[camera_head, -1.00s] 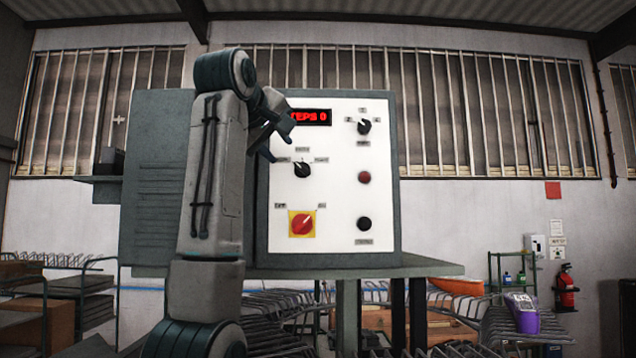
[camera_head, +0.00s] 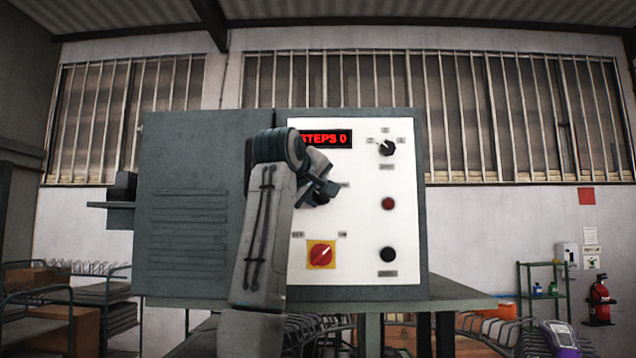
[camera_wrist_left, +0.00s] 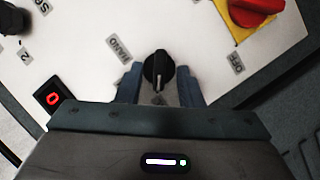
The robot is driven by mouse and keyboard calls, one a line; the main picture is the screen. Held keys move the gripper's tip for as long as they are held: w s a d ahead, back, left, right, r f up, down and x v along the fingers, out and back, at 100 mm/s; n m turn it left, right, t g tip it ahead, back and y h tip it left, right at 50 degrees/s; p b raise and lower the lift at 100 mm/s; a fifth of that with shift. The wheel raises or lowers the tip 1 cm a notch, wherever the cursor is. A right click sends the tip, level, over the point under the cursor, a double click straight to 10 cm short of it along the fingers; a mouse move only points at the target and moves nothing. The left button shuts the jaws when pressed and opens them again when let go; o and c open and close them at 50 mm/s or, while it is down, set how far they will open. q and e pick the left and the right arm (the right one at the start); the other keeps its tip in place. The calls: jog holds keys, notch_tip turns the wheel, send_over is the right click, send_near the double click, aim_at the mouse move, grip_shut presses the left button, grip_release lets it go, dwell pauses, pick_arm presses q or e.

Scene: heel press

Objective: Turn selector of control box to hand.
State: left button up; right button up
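The control box (camera_head: 405,275) has a white front panel standing straight ahead. Its selector (camera_wrist_left: 158,70) is a black knob with a white line, seen in the left wrist view. The line points down the picture toward my gripper's body, away from the HAND label (camera_wrist_left: 118,47), which lies up and left of the knob. My left gripper (camera_wrist_left: 159,82) is open, one blue finger on each side of the knob, with small gaps showing. In the head view my left gripper (camera_head: 322,190) covers most of the selector. My right gripper is in neither view.
The panel also carries a red display (camera_head: 326,139) reading STEPS 0, another black selector (camera_head: 387,147) at top right, a red button (camera_head: 388,203), a black button (camera_head: 388,255) and a red switch on a yellow plate (camera_head: 321,254). The box stands on a grey table (camera_head: 460,292).

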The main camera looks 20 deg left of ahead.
pick_arm(q)
jog(key=shift+w, duration=0.2)
jog(key=shift+s, duration=0.1)
grip_shut()
